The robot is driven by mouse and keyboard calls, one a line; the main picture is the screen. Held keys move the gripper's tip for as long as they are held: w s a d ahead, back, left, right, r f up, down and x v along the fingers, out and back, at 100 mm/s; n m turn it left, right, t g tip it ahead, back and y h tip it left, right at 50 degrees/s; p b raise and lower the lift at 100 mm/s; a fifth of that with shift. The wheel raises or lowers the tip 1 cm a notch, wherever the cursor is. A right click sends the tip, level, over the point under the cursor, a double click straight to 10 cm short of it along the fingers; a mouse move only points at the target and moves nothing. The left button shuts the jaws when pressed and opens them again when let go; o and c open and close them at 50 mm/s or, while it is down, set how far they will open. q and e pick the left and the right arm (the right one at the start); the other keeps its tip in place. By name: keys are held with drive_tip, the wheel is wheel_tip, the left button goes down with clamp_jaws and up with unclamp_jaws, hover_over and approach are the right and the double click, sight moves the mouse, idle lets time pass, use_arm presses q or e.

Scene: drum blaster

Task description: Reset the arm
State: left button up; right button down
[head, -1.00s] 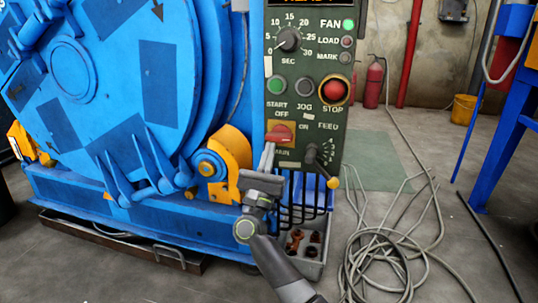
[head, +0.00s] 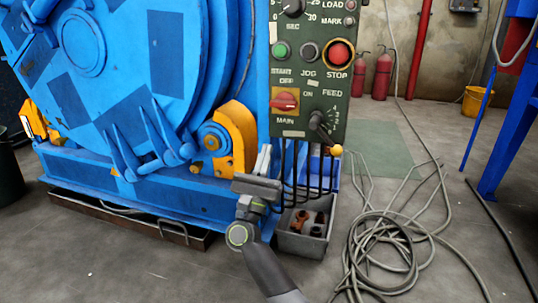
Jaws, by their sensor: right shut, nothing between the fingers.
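My right gripper (head: 264,160) is shut and empty, with its fingers pointing up. It stands in front of the blue machine base, below and a little left of the green control panel (head: 338,98). It is apart from the red main switch (head: 285,100) on an orange plate, which shows clear above it. My left gripper is not in view.
The big blue drum machine (head: 130,80) fills the left. A grey bin (head: 305,240) with rusty parts stands right of my arm. Coiled grey cable (head: 385,240) lies on the floor at the right. Two red extinguishers (head: 382,75) and a yellow bucket (head: 476,101) stand behind.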

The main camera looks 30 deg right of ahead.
drive_tip(key=shift+s+a+f, duration=0.1)
drive_tip(key=shift+a+f, duration=0.05)
drive_tip(key=shift+f, duration=0.05)
idle(0.4)
